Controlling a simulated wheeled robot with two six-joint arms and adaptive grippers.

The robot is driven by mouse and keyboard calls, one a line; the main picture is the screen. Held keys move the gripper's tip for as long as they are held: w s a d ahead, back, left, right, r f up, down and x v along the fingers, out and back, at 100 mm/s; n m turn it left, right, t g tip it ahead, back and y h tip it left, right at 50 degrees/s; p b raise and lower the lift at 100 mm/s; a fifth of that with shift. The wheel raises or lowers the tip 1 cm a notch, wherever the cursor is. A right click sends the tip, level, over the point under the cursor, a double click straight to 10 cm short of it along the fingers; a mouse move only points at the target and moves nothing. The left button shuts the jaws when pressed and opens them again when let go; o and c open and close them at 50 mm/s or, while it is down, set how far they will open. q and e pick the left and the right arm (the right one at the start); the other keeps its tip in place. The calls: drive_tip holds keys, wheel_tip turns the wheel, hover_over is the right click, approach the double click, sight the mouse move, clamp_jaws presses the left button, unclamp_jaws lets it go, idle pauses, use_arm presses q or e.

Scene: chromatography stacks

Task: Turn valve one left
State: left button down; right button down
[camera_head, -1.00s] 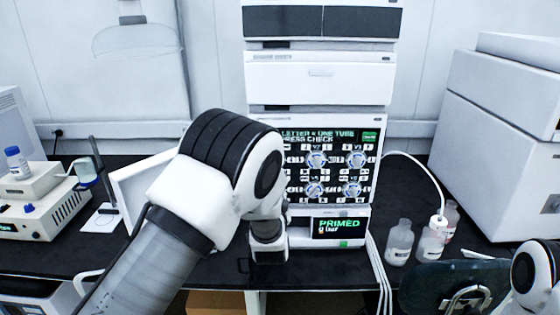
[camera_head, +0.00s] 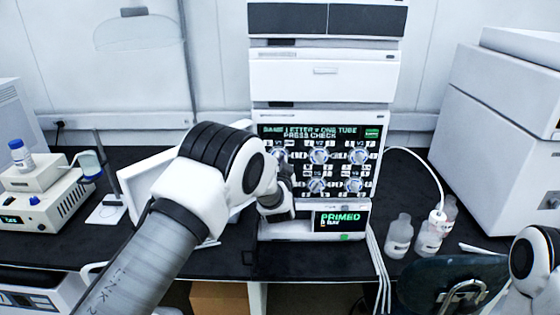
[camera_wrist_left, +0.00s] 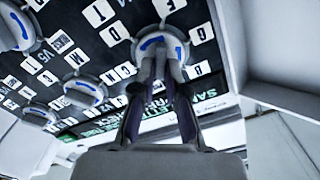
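Valve one is the white round knob at the upper left of the black valve panel (camera_head: 337,170). In the left wrist view, which shows the panel turned over, the valve one knob (camera_wrist_left: 150,43) with its blue mark is straight ahead of my left gripper (camera_wrist_left: 162,68). The fingertips are close together and overlap the knob's near part. Whether they press on it is hidden. In the head view my left gripper (camera_head: 282,200) is at the panel's left side, partly covered by my arm. My right gripper is out of view.
Other valve knobs (camera_head: 319,155) sit close beside valve one. Below the panel is a small screen reading PRIMED (camera_head: 340,220). Clear bottles (camera_head: 399,235) and tubing stand to the right. A white stand-like panel (camera_head: 150,180) is behind my left arm.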

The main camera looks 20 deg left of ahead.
use_arm(q)
drive_tip(key=shift+f, duration=0.1)
drive_tip(key=shift+s+a+f+n+b, duration=0.1)
drive_tip(key=shift+a+n+b, duration=0.1)
drive_tip(key=shift+n+b, duration=3)
drive_tip(key=shift+a+f+n+b, duration=0.1)
drive_tip(key=shift+a+n+b, duration=0.05)
drive_tip(key=shift+n+b, duration=3.05)
drive_tip(key=shift+r+m+b, duration=0.1)
drive_tip(key=shift+m+b, duration=0.2)
drive_tip(key=shift+b, duration=0.1)
drive_tip(key=c, duration=1.2)
unclamp_jaws()
drive_tip(key=shift+r, duration=0.1)
